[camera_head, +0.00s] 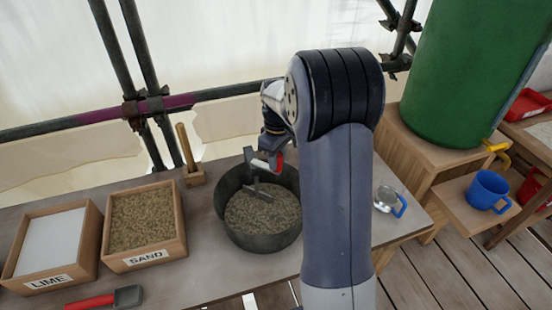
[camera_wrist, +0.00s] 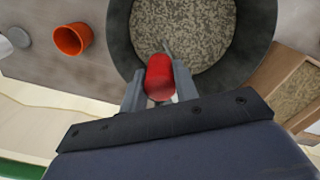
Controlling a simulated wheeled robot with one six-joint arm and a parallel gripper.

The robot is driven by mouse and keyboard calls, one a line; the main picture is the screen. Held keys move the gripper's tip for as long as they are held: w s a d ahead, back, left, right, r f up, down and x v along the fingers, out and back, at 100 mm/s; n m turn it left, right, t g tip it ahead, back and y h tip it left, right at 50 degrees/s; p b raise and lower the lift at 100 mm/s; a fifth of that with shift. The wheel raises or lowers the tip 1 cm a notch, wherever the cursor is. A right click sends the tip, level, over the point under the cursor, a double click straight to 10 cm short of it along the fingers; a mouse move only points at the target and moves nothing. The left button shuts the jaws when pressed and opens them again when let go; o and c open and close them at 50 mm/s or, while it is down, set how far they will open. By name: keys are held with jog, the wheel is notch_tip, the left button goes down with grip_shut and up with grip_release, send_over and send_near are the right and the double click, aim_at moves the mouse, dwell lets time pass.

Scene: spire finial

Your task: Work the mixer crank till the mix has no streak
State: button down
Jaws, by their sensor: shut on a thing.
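The mixer is a dark grey round pan (camera_head: 232,222) on the wooden bench; it also shows in the wrist view (camera_wrist: 252,45). In it lies a speckled grey-brown mix (camera_head: 262,212), light and dark grains together; no clear streak shows, but my arm and the crank hide part of it. The grey crank arm (camera_head: 257,192) reaches down into the pan. My gripper (camera_wrist: 159,88) is shut on the red crank handle (camera_wrist: 159,76), over the pan's rim. The handle's red (camera_head: 277,160) shows partly in the head view.
An orange cup (camera_wrist: 72,40) shows in the wrist view. Scaffold poles (camera_head: 225,92) run behind.

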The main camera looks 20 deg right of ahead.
jog(key=shift+w, duration=0.1)
dwell(0.3)
jog(key=c, duration=1.1)
grip_release()
notch_tip(320, 180, up, 11)
jog(key=shift+f+b, duration=0.1)
jog(key=shift+b, duration=0.3)
